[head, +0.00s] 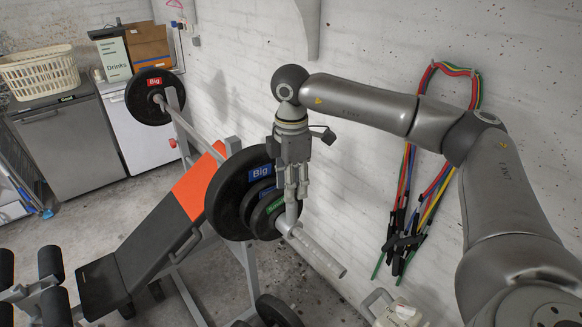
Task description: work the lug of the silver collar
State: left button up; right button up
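The silver collar (287,222) sits on the near end of the barbell, just outside the smallest plate. A pale upright part, which looks like its lug, rises from it toward my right gripper (292,197). My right gripper points down from above, with its fingertips right at this part. The fingers are close together and overlap the lug in the picture, so I cannot tell whether they touch or grip it. My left gripper is not in view.
Several black plates (226,197) are on the barbell beside the gripper; the bare sleeve (318,254) extends to the lower right. An orange-and-black bench (150,245) stands left. Coloured resistance bands (444,185) hang on the white brick wall. A pale kettlebell-like object (398,314) is below.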

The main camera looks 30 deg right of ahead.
aim_at(287, 206)
notch_tip(287, 206, down, 7)
jog(key=shift+r+p, duration=0.15)
jog(key=shift+p, duration=0.55)
grip_shut()
jog(key=shift+w+a+h, duration=0.15)
jog(key=shift+a+h, duration=0.35)
jog(key=shift+h, duration=0.1)
jog(key=a+h, duration=0.1)
jog(key=h+b, duration=0.1)
jog(key=shift+a+f+h, duration=0.3)
jog(key=shift+a, duration=0.1)
jog(key=shift+a+f+t+h+b, duration=0.1)
jog(key=shift+a+f+h+b, duration=0.2)
jog(key=shift+h+b, duration=0.4)
jog(key=shift+a+f+t+h+b, duration=0.15)
jog(key=shift+a+h+b, duration=0.2)
jog(key=shift+h+b, duration=0.35)
jog(key=shift+a+f+t+h+b, duration=0.1)
jog(key=shift+a+f+h+b, duration=0.2)
jog(key=shift+h+b, duration=0.4)
jog(key=shift+a+r+p, duration=0.15)
jog(key=shift+r+p, duration=0.2)
jog(key=shift+a+f+h+p, duration=0.15)
jog(key=shift+f+h+p, duration=0.2)
jog(key=shift+h+p, duration=0.3)
